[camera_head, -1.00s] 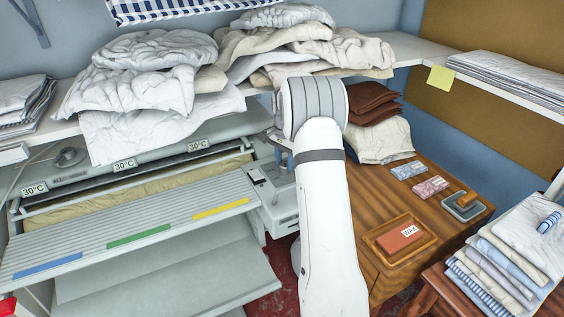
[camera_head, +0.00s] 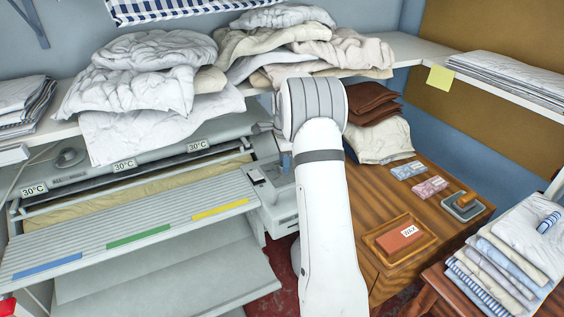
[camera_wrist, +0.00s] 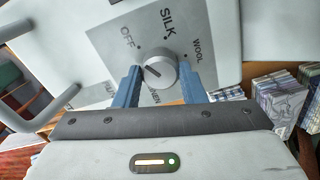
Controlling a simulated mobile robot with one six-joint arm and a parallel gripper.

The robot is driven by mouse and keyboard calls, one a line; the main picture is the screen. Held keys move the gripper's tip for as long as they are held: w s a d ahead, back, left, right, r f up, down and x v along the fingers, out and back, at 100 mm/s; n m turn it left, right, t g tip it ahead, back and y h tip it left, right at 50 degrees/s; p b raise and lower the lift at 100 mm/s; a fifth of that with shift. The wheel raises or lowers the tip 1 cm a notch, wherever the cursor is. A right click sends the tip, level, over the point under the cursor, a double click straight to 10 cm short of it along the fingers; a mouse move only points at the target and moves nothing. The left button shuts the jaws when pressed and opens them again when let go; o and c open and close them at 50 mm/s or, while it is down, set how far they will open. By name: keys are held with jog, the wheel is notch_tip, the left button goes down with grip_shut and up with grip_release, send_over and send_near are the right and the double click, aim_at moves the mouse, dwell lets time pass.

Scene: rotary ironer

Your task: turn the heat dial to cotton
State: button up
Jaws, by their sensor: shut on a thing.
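The heat dial (camera_wrist: 161,71) is a round grey knob on a grey panel (camera_wrist: 205,25) in the wrist view. OFF, SILK and WOOL are readable around its upper side. A label ending in "NEN" shows below it, partly covered. Another label at the lower left is mostly hidden by a finger, and I cannot read COTTON. A short dark mark shows on the knob's left part. My gripper (camera_wrist: 160,82) has its blue fingers on either side of the dial, shut on it. In the head view, my arm hides the dial.
The ironer (camera_head: 130,225) stands at the left with 30°C tags along its back. A shelf (camera_head: 408,48) with piled laundry runs behind. A wooden cabinet (camera_head: 385,190) at the right holds a WAX tray (camera_head: 385,257). Folded cloths (camera_head: 500,262) lie at the lower right.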

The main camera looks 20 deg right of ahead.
jog(key=shift+a+f, duration=0.15)
jog(key=shift+a, duration=0.05)
jog(key=o, duration=1)
jog(key=shift+d, duration=0.1)
jog(key=shift+r, duration=4.05)
